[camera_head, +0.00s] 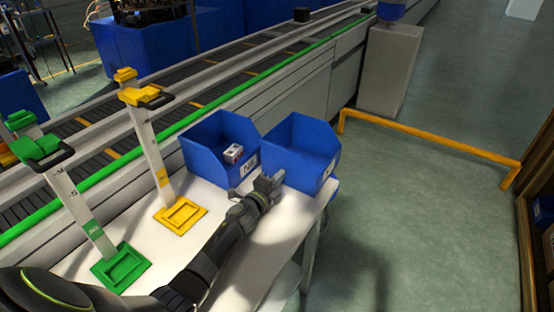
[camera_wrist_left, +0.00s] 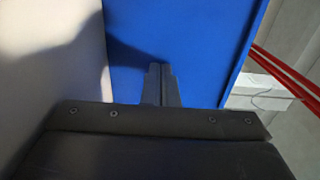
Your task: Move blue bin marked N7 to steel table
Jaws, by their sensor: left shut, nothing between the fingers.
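Two blue bins stand side by side at the far end of a white table. The left blue bin (camera_head: 208,147) holds a small white box and has a white label whose marking is too small to read surely. The right blue bin (camera_head: 302,138) looks empty; its label is also unreadable, so I cannot tell which is N7. My left gripper (camera_head: 270,184) is shut and empty at the near side of the right bin. In the left wrist view its fingertips (camera_wrist_left: 160,72) point at a blue bin wall (camera_wrist_left: 190,35); contact is unclear. I cannot identify the steel table.
A yellow stand (camera_head: 163,178) and a green stand (camera_head: 84,215) rise from the white table (camera_head: 140,230) left of the bins. A conveyor (camera_head: 120,138) runs behind. A yellow floor rail (camera_head: 430,138) lies right; the green floor before it is clear.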

